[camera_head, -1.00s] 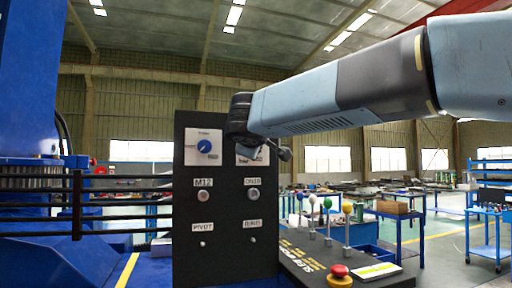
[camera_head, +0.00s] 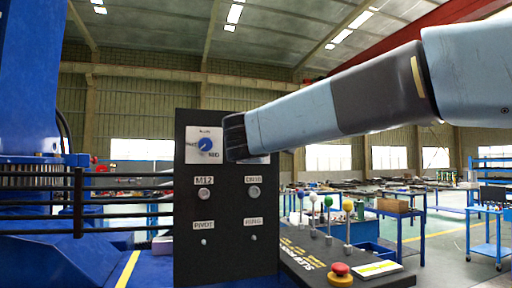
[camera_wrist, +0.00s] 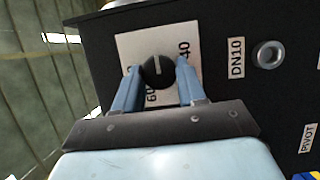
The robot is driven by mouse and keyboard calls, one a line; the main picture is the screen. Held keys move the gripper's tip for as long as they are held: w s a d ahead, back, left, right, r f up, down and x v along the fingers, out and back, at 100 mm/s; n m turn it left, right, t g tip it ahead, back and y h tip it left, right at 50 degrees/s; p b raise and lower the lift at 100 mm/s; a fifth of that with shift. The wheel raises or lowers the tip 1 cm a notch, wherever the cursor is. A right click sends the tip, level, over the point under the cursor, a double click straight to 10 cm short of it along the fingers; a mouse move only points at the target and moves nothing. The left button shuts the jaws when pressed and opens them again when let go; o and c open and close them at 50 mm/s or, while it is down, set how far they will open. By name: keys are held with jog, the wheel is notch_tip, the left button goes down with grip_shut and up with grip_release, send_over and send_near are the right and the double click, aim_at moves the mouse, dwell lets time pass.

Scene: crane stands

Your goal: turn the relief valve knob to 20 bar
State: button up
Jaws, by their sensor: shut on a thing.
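The relief valve knob (camera_wrist: 157,76) is round and black with a pale pointer line, on a white scale plate (camera_wrist: 128,45). The line runs nearly up and down in the wrist view. The plate's 40 shows to its right and 60 at lower left, partly covered; I cannot make out a 20. My gripper (camera_wrist: 158,66) has a blue finger on each side of the knob and is shut on it. In the head view, my wrist hides the knob and most of its plate on the black panel (camera_head: 222,268).
A blue dial (camera_head: 205,144) sits left of my wrist on the same panel. Ports labelled M12 and DN10 (camera_wrist: 269,55) lie below. A red mushroom button (camera_head: 340,269) and several ball-topped levers (camera_head: 328,202) stand on the console at right. Black rails (camera_head: 78,200) are at left.

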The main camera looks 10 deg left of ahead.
jog(key=shift+a+f, duration=0.1)
jog(key=shift+f, duration=0.2)
jog(key=o, duration=1)
jog(key=shift+r, duration=0.15)
jog(key=shift+s, duration=0.1)
jog(key=s, duration=0.4)
jog(key=s+d, duration=0.1)
jog(key=s, duration=0.4)
jog(key=s+d, duration=0.1)
jog(key=s, duration=0.3)
jog(key=shift+s+d, duration=0.15)
jog(key=shift+s, duration=0.05)
